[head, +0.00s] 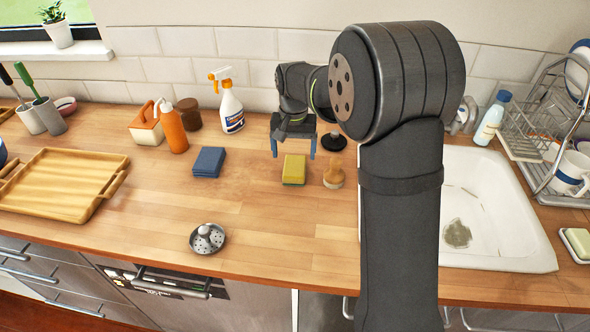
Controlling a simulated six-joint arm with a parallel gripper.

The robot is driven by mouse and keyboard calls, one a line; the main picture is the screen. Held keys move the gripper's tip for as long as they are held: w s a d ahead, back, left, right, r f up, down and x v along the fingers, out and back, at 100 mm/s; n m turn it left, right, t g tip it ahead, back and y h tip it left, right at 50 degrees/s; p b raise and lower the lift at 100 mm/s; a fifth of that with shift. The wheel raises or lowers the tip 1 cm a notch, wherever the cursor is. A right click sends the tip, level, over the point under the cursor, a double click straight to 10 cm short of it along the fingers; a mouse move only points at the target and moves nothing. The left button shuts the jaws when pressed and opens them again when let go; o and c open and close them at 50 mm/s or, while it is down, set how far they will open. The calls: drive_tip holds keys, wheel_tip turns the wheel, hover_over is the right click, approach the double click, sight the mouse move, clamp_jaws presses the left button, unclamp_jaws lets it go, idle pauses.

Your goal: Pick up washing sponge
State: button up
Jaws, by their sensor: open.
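The washing sponge (294,169) is a small yellow block with a green layer. It lies on the wooden counter in the middle of the head view, left of a wooden brush. My gripper (293,152) points down just behind and above the sponge, with its two blue fingers spread apart. The fingers look empty. Whether they touch the counter or how high they are above it, I cannot tell.
A wooden brush (334,174) stands close right of the sponge. Folded blue cloths (209,162) lie left, a metal strainer (207,239) in front. A spray bottle (231,105) stands behind. The sink (500,225) is right, a wooden tray (60,190) left.

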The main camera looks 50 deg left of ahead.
sight(295, 165)
drive_tip(key=shift+w+d+f, duration=0.1)
drive_tip(key=shift+f, duration=3)
drive_tip(key=c, duration=1.1)
